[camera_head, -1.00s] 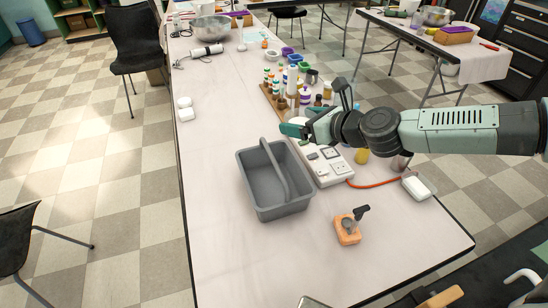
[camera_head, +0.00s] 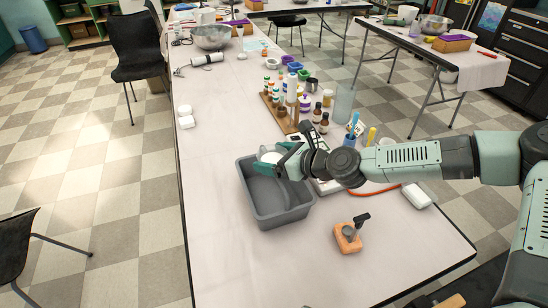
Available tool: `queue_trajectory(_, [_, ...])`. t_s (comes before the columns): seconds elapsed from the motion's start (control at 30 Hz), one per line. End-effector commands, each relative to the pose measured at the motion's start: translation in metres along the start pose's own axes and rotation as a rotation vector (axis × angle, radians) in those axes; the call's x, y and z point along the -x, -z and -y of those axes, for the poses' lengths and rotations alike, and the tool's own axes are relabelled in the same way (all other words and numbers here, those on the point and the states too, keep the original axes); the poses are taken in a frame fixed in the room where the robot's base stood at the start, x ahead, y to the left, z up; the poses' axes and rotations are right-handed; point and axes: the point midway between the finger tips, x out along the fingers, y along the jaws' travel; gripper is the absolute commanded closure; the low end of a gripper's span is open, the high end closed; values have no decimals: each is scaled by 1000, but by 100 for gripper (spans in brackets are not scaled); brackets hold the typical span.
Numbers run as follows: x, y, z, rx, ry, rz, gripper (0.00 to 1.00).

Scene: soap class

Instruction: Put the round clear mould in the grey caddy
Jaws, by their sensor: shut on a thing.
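The grey caddy (camera_head: 262,206) stands on the long table, near the table's middle. My gripper (camera_head: 280,163) is over the caddy's far right part. It is shut on the round clear mould (camera_head: 270,157), which shows as a small pale round shape at the fingers. The mould appears over the far part of the caddy; its height above the caddy floor is hard to tell. The gripper hides part of the caddy's far rim and part of the mould. The caddy's handle is hard to make out.
A rack of small bottles (camera_head: 284,115) stands behind the caddy. A white device lies partly hidden under my arm, with an orange cable. A white soap-like block (camera_head: 417,196) and an orange block with a tool (camera_head: 347,238) lie right.

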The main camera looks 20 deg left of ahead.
Motion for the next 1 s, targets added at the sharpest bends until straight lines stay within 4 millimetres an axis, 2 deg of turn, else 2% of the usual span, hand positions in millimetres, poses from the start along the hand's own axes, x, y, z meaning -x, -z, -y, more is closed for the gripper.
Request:
queue_trajectory(0.37, [-2,5,0,-2,0,1,45])
queue_trajectory(0.4, [-2,5,0,-2,0,0,10])
queue_trajectory(0.47, [-2,5,0,-1,0,0,1])
queue_trajectory(0.77, [-1,2,0,2,1,0,0])
queue_trajectory(0.87, [11,2,2,-2,4,1,0])
queue_trajectory(1.0, [39,2,2,-2,5,1,0])
